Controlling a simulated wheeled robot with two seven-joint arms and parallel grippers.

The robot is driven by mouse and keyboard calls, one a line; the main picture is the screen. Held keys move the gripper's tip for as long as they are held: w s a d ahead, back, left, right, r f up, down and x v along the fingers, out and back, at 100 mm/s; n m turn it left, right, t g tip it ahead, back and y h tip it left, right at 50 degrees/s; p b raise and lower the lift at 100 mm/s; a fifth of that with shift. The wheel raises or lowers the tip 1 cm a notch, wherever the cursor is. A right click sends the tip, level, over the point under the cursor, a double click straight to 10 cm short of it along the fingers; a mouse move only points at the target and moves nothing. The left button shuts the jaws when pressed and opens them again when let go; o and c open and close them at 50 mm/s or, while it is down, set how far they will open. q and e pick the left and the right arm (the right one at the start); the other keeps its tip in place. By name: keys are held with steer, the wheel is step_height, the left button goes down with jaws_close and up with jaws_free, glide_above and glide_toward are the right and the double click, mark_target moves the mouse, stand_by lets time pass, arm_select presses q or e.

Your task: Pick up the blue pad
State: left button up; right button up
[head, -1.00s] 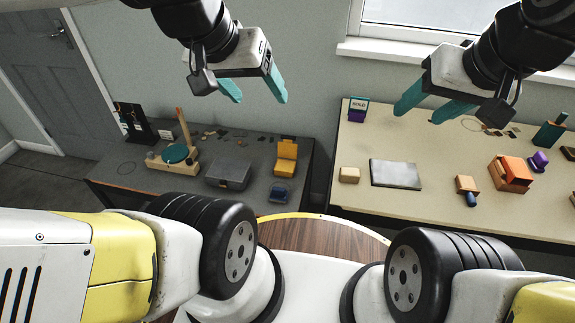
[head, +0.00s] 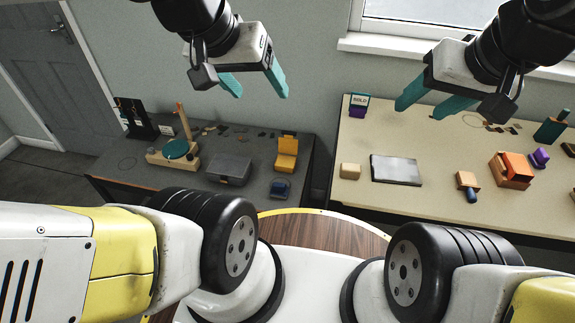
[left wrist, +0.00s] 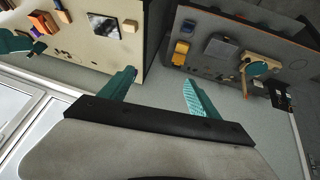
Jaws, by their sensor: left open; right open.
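A small dark-blue pad (head: 280,189) sits on the dark table (head: 130,182), just in front of a yellow pad (head: 286,150) with a raised lid. In the left wrist view the blue pad (left wrist: 188,28) is small, close to the yellow one. My left gripper (head: 259,95) is open and empty, held high in front of the wall, well apart from the pad. Its teal fingers (left wrist: 158,76) also show spread in the left wrist view. My right gripper (head: 420,110) is open and empty, high near the light table, far from the pad.
A grey box (head: 229,170) and a wooden stand with a green disc (head: 174,150) are left of the pads. The light table (head: 400,222) at right holds a grey plate (head: 396,170), an orange block (head: 514,165) and a blue-handled stamp (head: 468,184). A gap separates the tables.

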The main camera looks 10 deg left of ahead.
arm_select(q)
steer(key=w+f+g, duration=0.2)
steer(key=w+f, duration=0.4)
steer(key=w, duration=0.6)
steer(key=g+y, duration=0.1)
steer(key=g, duration=0.2)
glide_above(279, 184)
steer(key=d, duration=0.1)
step_height(279, 184, down, 25)
steer(key=shift+g+y, duration=0.6)
steer(key=f, duration=1.7)
steer(key=a+f, duration=0.1)
steer(key=f, duration=0.7)
steer(key=shift+f, duration=0.3)
steer(key=c, duration=1.6)
steer(key=shift+r, duration=0.6)
step_height(279, 184, up, 2)
steer(key=shift+r, duration=0.1)
steer(key=shift+s+d+r, duration=0.2)
steer(key=shift+s, duration=0.45)
steer(key=s+d+r, duration=0.1)
steer(key=s+d, duration=0.3)
steer(key=s, duration=1)
steer(key=shift+r, duration=0.15)
